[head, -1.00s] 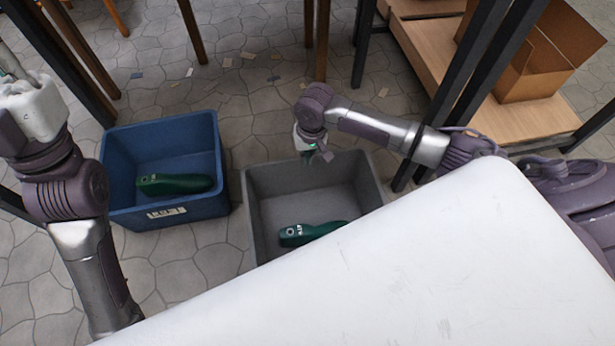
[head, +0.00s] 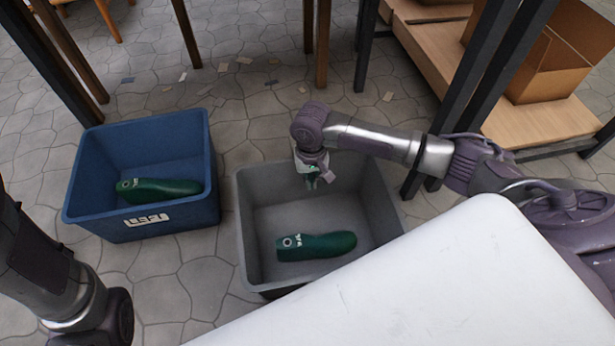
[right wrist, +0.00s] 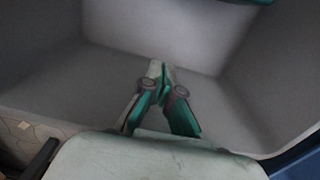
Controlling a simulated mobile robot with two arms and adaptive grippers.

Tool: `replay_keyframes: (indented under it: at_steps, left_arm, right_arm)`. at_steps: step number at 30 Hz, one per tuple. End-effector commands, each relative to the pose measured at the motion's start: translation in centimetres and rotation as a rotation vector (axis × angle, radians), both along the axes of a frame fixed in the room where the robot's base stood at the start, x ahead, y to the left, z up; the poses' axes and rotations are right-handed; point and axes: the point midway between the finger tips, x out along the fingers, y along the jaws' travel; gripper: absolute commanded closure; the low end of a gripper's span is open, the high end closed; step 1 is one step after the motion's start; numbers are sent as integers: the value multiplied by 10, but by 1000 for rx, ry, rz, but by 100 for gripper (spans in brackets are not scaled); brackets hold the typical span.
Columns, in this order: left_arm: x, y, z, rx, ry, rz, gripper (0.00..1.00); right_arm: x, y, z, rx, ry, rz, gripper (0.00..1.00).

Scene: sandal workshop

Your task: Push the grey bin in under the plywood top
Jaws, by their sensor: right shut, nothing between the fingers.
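The grey bin (head: 262,188) stands on the stone floor in the middle of the head view. A dark green shoe-shaped piece (head: 318,246) lies on its bottom. My right gripper (head: 313,181) points down inside the bin's far part, close to the far wall. In the right wrist view its fingers (right wrist: 157,70) are shut and empty, with the bin's grey inside (right wrist: 75,75) around them. I cannot tell whether they touch the wall. My left gripper is out of view; only part of the left arm shows at lower left. I cannot make out the plywood top.
A blue bin (head: 142,222) with a white label and another green piece (head: 160,190) stands just left of the grey bin. Dark table legs (head: 470,90) and a wooden shelf (head: 545,122) with a cardboard box (head: 560,60) stand at right. Scraps litter the open floor behind.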

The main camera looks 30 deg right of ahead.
Motion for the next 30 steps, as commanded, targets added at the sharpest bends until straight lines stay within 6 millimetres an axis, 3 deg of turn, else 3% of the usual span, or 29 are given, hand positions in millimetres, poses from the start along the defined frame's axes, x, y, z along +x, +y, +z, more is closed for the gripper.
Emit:
replay_keyframes:
  at_steps: [1,2,6,12,28,30]
  left_arm:
    - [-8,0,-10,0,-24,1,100]
    - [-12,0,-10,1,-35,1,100]
    - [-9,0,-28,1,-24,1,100]
    - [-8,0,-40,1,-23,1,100]
    - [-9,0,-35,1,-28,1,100]
    - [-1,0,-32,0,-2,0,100]
  right_arm:
    - [0,0,-19,-1,1,-1,100]
    - [0,0,-24,-1,0,-1,100]
    - [22,-5,-18,1,-5,-1,100]
    - [36,-9,-15,-1,-2,0,100]
    - [40,-10,-9,2,-1,-1,100]
    - [42,-9,-6,5,-2,-4,100]
